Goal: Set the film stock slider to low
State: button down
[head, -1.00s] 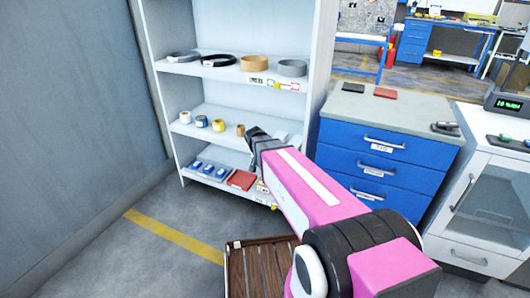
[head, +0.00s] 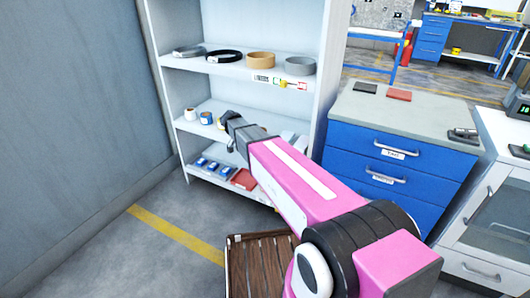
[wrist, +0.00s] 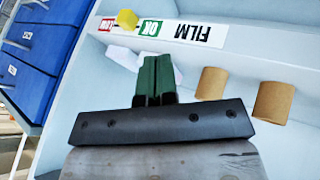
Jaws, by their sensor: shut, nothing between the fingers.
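The film stock label strip (wrist: 190,35) runs along a shelf edge in the wrist view, upside down, with "FILM" in black, a green "OK" patch (wrist: 150,29) and a red "LOW" patch (wrist: 106,25). The yellow slider knob (wrist: 127,19) sits between the red and green patches, at the strip's edge. My gripper (wrist: 155,62) is shut and empty, its green fingertips close to the strip in the picture and apart from the knob.
The shelf unit (head: 330,60) holds rings and rolls on its upper shelves. Two tan rolls (wrist: 212,83) stand near my fingers in the wrist view. A blue drawer cabinet (head: 395,165) stands right of the shelves. A brown slatted pallet (head: 260,265) lies on the floor.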

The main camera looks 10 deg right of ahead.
jog(key=s+d+f, duration=0.2)
jog(key=d+f, duration=0.5)
jog(key=d, duration=0.2)
jog(key=shift+f, duration=0.3)
jog(key=shift+s, duration=0.15)
jog(key=shift+s+d, duration=0.65)
jog(key=shift+d, duration=0.25)
jog(key=shift+s+d, duration=0.6)
jog(key=shift+d, duration=0.25)
